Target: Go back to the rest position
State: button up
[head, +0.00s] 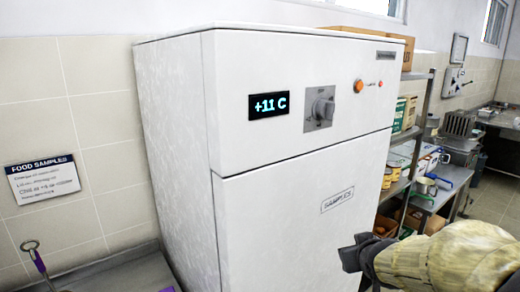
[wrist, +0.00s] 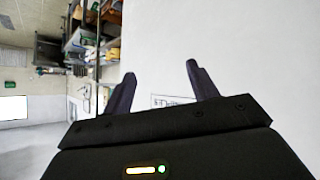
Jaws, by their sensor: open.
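My gripper (wrist: 158,82) is open and empty in the wrist view, its two dark fingers apart with the white fridge front behind them. In the head view my gripper (head: 350,256) shows at the lower right, in front of the fridge door, with my arm in a tan sleeve behind it. The white samples fridge (head: 270,190) stands in the middle with its door shut. Its display (head: 269,105) reads +11 C, and a grey knob (head: 320,108) and an orange lamp (head: 358,86) sit to the right of it. I cannot tell whether the gripper touches the door.
A metal shelf rack (head: 415,150) with boxes and cans stands right of the fridge. A steel counter (head: 110,275) with a purple-handled utensil (head: 38,262) is at the lower left. A food samples sign (head: 43,178) hangs on the tiled wall. Some floor shows at the right.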

jog(key=s+a+f+g, duration=0.4)
jog(key=s+f, duration=0.2)
jog(key=s, duration=0.1)
jog(key=s+a+f+m+g+y, duration=0.1)
jog(key=s+a+f+g, duration=0.2)
jog(key=s+f, duration=0.4)
jog(key=shift+s+a+f+m+g, duration=0.2)
jog(key=shift+s+a+m+g, duration=0.1)
jog(key=shift+a+g, duration=0.1)
jog(key=shift+w, duration=0.1)
